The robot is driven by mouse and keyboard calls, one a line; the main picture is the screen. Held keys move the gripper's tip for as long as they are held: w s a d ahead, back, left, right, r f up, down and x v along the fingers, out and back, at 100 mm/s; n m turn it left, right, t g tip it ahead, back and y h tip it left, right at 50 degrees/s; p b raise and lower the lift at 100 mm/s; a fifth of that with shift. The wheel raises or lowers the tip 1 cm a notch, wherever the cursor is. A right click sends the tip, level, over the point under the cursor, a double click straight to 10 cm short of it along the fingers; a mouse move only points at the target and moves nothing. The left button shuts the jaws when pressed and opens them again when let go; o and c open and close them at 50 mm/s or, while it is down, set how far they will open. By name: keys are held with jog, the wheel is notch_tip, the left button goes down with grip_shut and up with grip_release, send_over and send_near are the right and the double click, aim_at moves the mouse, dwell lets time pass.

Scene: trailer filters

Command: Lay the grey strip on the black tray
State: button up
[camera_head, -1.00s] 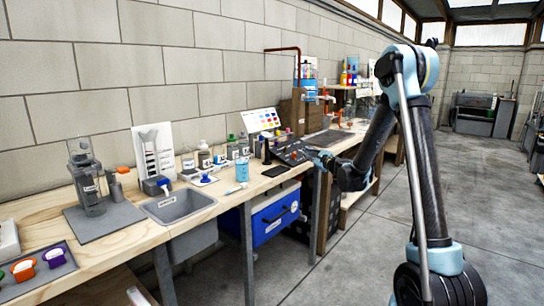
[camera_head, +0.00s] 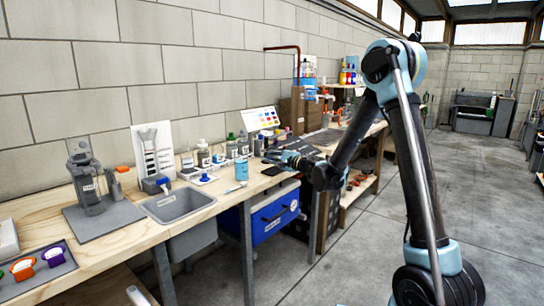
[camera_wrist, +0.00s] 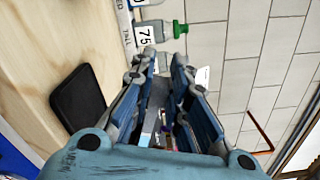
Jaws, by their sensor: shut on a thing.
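The black tray (camera_wrist: 78,98) is a small flat dark rectangle with rounded corners. It lies on the wooden bench, left of my gripper in the wrist view, and shows near the bench's front edge in the head view (camera_head: 272,171). My gripper (camera_wrist: 163,58) is shut on a thin grey piece (camera_wrist: 156,98), seen edge-on between the fingers and taken to be the grey strip. The fingers hide most of it. In the head view my gripper (camera_head: 272,156) is over the bench beside the tray, and the strip cannot be made out there.
A grey sink (camera_head: 180,205) is further left. The floor at right is clear.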

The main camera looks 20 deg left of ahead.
jog(key=shift+f, duration=2.05)
jog(key=o, duration=0.8)
jog(key=shift+o, duration=1.1)
jog(key=shift+w, duration=0.15)
jog(key=shift+r, duration=0.1)
